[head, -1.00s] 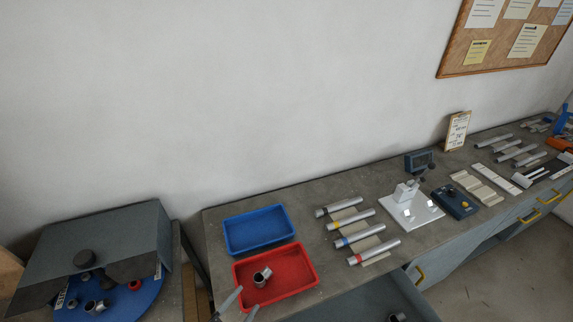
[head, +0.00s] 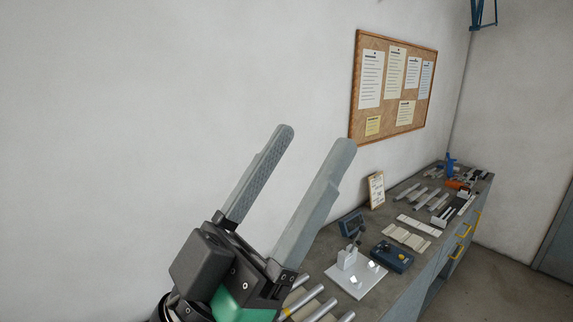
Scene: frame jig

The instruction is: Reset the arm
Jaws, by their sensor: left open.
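My left gripper (head: 315,137) is large in the lower middle of the head view, raised in front of the wall and pointing up and to the right. Its two grey fingers are spread apart with nothing between them. It hides part of the workbench (head: 399,297) behind it. My right gripper is not in view.
The bench runs back along the wall. On it are several metal tubes (head: 308,301), a white fixture plate (head: 356,283), a dark blue box (head: 391,256), a small display (head: 351,223) and a sign card (head: 376,190). A cork board (head: 393,88) hangs above. Floor at right is clear.

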